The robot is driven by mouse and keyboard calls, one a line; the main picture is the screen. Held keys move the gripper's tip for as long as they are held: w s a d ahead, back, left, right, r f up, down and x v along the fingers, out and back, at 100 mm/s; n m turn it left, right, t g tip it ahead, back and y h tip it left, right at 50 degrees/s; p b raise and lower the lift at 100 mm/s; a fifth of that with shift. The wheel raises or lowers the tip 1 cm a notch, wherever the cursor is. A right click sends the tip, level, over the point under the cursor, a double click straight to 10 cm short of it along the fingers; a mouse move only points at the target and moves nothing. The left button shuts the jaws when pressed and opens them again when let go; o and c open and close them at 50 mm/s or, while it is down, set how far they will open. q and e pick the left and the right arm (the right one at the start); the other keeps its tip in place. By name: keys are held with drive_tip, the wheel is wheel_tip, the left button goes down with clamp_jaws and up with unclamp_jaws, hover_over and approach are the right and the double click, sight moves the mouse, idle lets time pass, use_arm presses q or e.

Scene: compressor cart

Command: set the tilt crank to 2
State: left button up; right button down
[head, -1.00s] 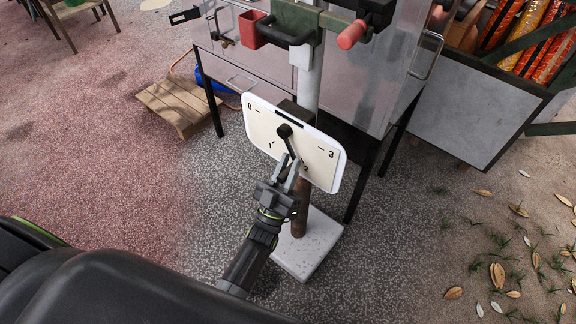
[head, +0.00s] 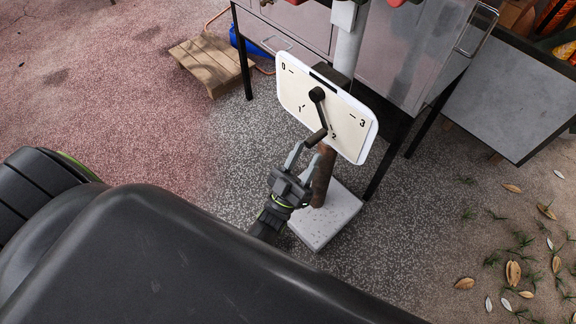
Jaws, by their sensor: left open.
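The white dial panel (head: 347,112) stands tilted on a brown post, with the marks 0, 1, 2 and 3 on its face. The dark tilt crank (head: 322,112) pivots at the panel's upper middle. Its arm points down and slightly right, close to the 2 mark (head: 333,135), and its grip sticks out toward me. My left gripper (head: 304,158) is open just below and in front of the crank's grip, with the fingers spread. I cannot tell whether a finger touches the grip. My right gripper is not in view.
A grey metal cabinet (head: 403,60) on black legs stands behind the panel. The post rests on a pale square base (head: 328,222). A wooden pallet (head: 210,62) lies at the left back. The speckled floor in front is clear.

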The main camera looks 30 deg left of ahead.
use_arm(q)
drive_tip(key=b+v, duration=0.2)
drive_tip(key=v, duration=0.8)
drive_tip(key=shift+s+f, duration=0.2)
drive_tip(key=shift+s, duration=0.05)
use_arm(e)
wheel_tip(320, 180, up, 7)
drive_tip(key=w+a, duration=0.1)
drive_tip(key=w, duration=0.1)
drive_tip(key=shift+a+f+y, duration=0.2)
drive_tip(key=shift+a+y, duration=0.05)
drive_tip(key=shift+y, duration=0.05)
